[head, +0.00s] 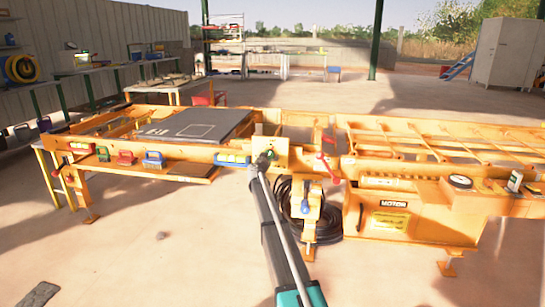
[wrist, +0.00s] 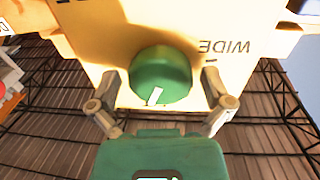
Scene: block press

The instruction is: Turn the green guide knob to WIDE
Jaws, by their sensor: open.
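The green guide knob (wrist: 160,72) sits on a yellow panel (wrist: 100,45) in the wrist view. Its white pointer mark (wrist: 155,96) points toward the bottom of the picture, away from the WIDE label (wrist: 224,47), which appears upside down to the right with a short tick under it. My gripper (wrist: 161,80) is open, one finger on each side of the knob, with gaps showing between fingers and knob. In the head view, my gripper (head: 264,160) is at the yellow panel (head: 283,153), mostly covering the knob, of which a little green shows.
A red lever (head: 327,167) stands right of the panel, and a blue-handled part (head: 306,206) is below it. A coiled black hose (head: 290,198) hangs behind my arm. The motor box (head: 395,228) is at right. Open floor lies in front.

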